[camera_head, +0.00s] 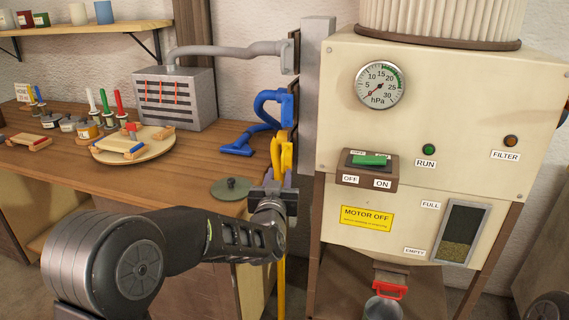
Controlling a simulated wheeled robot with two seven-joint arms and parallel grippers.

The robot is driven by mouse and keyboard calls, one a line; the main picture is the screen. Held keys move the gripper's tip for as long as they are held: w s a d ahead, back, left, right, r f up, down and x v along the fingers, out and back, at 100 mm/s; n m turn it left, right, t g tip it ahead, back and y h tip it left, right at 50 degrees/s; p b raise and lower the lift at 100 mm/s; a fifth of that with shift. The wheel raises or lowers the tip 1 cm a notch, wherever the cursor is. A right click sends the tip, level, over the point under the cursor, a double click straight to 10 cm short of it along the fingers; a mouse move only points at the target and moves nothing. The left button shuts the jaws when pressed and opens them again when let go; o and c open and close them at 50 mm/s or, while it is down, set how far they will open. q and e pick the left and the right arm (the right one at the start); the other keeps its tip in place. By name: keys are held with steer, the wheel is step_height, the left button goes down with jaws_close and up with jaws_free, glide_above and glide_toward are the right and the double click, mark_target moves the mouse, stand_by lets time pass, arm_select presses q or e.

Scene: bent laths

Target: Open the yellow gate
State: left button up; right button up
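The yellow gate handle (285,154) hangs on the grey post, below a blue gate handle (268,105). My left gripper (278,180) is at the lower end of the yellow handle. Its fingertips overlap the yellow part, and the wrist hides much of the contact. I cannot tell whether the fingers are shut on it. A yellow length (282,290) shows below my wrist. My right gripper is not in view.
The cream machine (340,110) with a gauge (381,86), a green switch (369,160) and a red handle (390,291) stands close on the right. The workbench (190,160) on the left holds a round board (134,153), brushes, jars and a grey vented box (172,100).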

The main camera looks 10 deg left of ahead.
mark_target(283, 164)
arm_select(q)
steer(key=shift+w+f, duration=0.1)
steer(key=shift+w+a+p, duration=0.15)
steer(key=shift+w+p, duration=0.05)
steer(key=shift+w, duration=1.05)
steer(key=shift+w+a+p, duration=0.15)
steer(key=shift+w+a, duration=0.05)
steer(key=shift+w, duration=1.1)
steer(key=shift+w+a+p, duration=0.15)
steer(key=shift+w+p, duration=0.05)
steer(key=shift+w, duration=1.05)
steer(key=shift+c, duration=0.3)
jaws_close()
